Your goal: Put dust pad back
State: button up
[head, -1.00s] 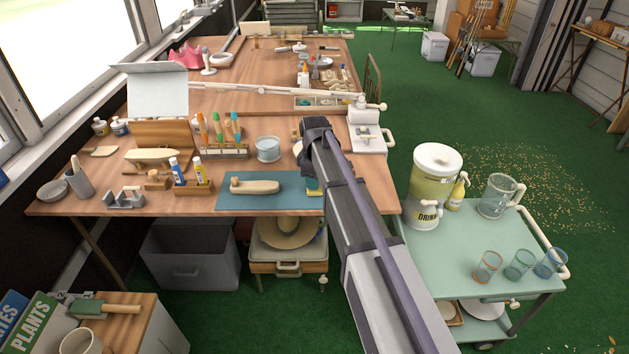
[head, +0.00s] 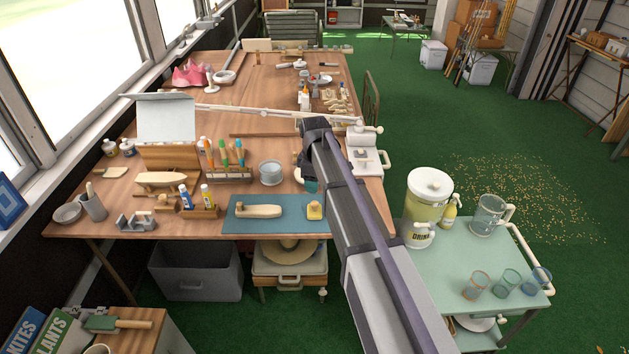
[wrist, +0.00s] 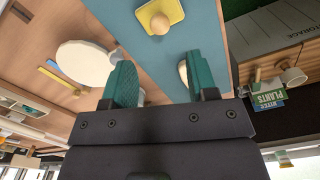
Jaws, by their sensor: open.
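The dust pad is a yellow rectangular pad (head: 315,211) with a round wooden knob. It lies on the right end of a blue mat (head: 283,228) on the workbench. In the wrist view the pad (wrist: 172,12) is at the top centre, knob facing the camera, ahead of the fingertips and apart from them. My gripper (wrist: 162,78) is open, its two teal fingers spread with nothing between them. In the head view one teal fingertip (head: 311,186) shows just beyond the pad; my arm hides the rest of the gripper.
A pale wooden hull piece (head: 258,211) lies on the mat, left of the pad. A drinks cart (head: 470,255) is at right.

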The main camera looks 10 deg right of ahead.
jog(key=s+r+m, duration=0.2)
jog(key=s+m, duration=1)
jog(key=s, duration=1.4)
jog(key=shift+s+r+p, duration=0.25)
jog(key=shift+s+p, duration=0.1)
jog(key=shift+p, duration=0.05)
